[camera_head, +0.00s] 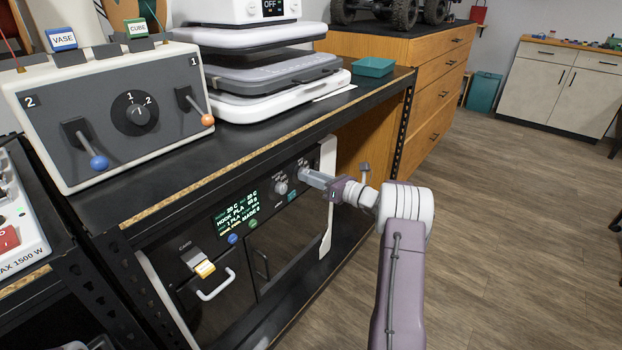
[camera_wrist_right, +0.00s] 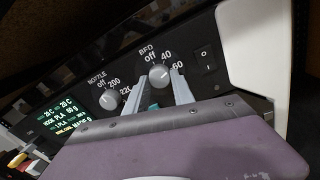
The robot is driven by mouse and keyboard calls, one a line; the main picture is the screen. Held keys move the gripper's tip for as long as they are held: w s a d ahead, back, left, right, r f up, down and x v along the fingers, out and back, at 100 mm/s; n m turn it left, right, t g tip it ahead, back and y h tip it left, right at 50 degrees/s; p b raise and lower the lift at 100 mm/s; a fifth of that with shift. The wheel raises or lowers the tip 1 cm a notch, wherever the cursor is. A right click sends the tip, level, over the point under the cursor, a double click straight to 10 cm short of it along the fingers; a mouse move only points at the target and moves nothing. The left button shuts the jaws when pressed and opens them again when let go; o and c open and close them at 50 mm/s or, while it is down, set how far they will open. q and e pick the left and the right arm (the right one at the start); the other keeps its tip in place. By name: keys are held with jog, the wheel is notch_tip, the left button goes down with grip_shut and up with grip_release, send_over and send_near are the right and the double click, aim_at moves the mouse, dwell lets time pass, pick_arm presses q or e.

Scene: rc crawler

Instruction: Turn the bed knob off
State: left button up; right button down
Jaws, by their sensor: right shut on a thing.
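The bed knob (camera_wrist_right: 159,75) is a small light grey knob on the dark front panel of the machine under the bench. In the right wrist view it sits under the printed word BED, with off, 40 and 60 marked around it. My right gripper (camera_wrist_right: 164,84) has its two fingers on either side of this knob and is shut on it. In the head view the right gripper (camera_head: 306,176) reaches the panel from the right and mostly hides the bed knob. I cannot make out clearly which mark the knob points to. My left gripper is not in view.
The nozzle knob (camera_wrist_right: 110,99) is just left of the bed knob, and a rocker switch (camera_wrist_right: 207,58) is to its right. A lit display (camera_head: 237,213) is further left. A control box (camera_head: 120,110) stands on the bench above. Open floor lies right.

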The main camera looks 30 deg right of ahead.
jog(key=shift+n+h+b, duration=0.5)
jog(key=shift+n+b, duration=5.4)
jog(key=shift+n, duration=0.9)
jog(key=c, duration=1.1)
grip_release()
jog(key=shift+d+r, duration=0.1)
jog(key=p+v, duration=0.3)
jog(key=v, duration=0.6)
